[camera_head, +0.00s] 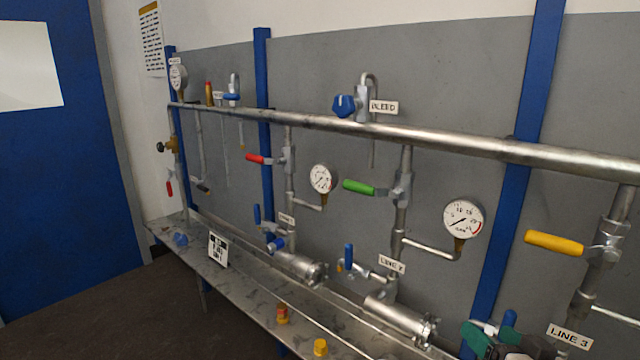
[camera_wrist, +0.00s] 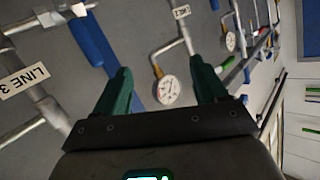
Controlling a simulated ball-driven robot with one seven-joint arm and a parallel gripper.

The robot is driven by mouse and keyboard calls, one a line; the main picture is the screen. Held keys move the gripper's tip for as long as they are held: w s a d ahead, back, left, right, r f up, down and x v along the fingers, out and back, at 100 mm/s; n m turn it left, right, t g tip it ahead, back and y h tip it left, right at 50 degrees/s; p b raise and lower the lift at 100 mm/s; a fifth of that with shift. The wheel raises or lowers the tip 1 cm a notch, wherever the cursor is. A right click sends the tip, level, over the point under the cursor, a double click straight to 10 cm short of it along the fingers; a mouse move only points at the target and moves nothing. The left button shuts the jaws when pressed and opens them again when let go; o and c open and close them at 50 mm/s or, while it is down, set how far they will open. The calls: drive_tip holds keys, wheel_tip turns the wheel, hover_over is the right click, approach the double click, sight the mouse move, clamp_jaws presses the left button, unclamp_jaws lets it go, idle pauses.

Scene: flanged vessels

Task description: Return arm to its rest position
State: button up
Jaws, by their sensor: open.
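My gripper (camera_head: 490,338) is at the bottom right in the head view, partly cut off by the frame edge, in front of the pipework near the LINE 3 label (camera_head: 570,336). In the wrist view, my gripper (camera_wrist: 163,75) has its two green fingers spread apart. Nothing is held between them. A round gauge (camera_wrist: 167,90) and grey wall show through the gap. The rest of my arm is hidden in both views.
A blue handle (camera_wrist: 92,38) shows beside the left finger in the wrist view. A yellow-handled valve (camera_head: 555,241) stands above my gripper in the head view. A horizontal pipe (camera_head: 420,134) runs along the wall. A metal bench (camera_head: 250,289) lies below. Dark floor at lower left is clear.

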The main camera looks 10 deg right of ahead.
drive_tip(key=s+a+f+n+g, duration=0.1)
drive_tip(key=s+a+f+g, duration=0.15)
drive_tip(key=s+f, duration=0.4)
drive_tip(key=s+a+f+n+g, duration=0.15)
drive_tip(key=s+f+g, duration=0.25)
drive_tip(key=f, duration=0.5)
drive_tip(key=s+a+f+g, duration=0.1)
drive_tip(key=s+f+g, duration=0.2)
drive_tip(key=s, duration=0.6)
drive_tip(key=s+a+f+g, duration=0.2)
drive_tip(key=s+f+g, duration=0.2)
drive_tip(key=s+f, duration=0.3)
drive_tip(key=shift+s+a+y, duration=0.3)
drive_tip(key=shift+s+y, duration=0.1)
drive_tip(key=shift+s, duration=0.7)
drive_tip(key=shift+n+g, duration=0.25)
